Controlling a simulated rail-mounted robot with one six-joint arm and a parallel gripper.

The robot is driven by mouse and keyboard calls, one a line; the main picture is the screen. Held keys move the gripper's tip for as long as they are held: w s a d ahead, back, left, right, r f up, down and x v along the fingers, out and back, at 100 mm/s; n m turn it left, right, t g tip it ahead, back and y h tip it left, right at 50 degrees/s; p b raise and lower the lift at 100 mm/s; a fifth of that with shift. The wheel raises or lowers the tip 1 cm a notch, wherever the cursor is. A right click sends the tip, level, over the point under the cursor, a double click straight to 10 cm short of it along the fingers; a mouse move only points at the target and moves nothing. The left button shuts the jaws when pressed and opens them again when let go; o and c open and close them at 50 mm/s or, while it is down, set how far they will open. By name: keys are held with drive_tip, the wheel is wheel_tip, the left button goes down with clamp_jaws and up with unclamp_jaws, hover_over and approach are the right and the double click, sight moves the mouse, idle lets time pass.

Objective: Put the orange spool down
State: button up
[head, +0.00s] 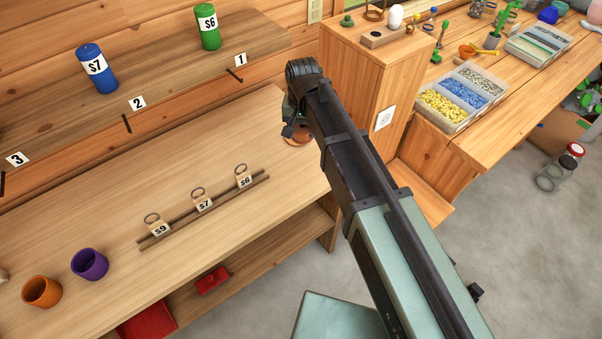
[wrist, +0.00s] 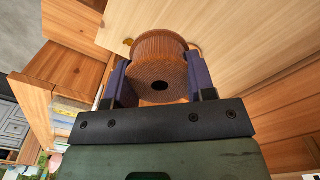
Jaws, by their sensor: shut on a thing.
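The orange-brown ribbed spool (wrist: 160,48) sits between the two dark fingers of my gripper (wrist: 158,68) in the wrist view, with its round end and dark centre hole toward the camera. My gripper is shut on it. In the head view my gripper (head: 293,130) is over the right end of the wooden bench (head: 225,140), and my arm hides most of it. A bit of orange-brown (head: 300,139) shows just below it. I cannot tell whether the spool touches the bench.
Purple (head: 90,264) and orange (head: 41,291) cups stand farther left. A shelf holds blue (head: 97,70) and green (head: 208,28) cylinders. A tall wooden block (head: 365,75) stands close on the right.

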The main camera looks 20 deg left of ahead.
sight(302, 175)
wheel_tip(302, 175, down, 19)
drive_tip(key=b, duration=1.7)
drive_tip(key=shift+r, duration=0.2)
drive_tip(key=shift+f, duration=0.1)
drive_tip(key=o, duration=0.6)
drive_tip(key=shift+f, duration=0.1)
drive_tip(key=shift+c, duration=0.2)
drive_tip(key=o, duration=0.4)
drive_tip(key=shift+o, duration=0.2)
wheel_tip(302, 175, up, 12)
drive_tip(key=p, duration=1.2)
drive_tip(key=shift+r, duration=0.25)
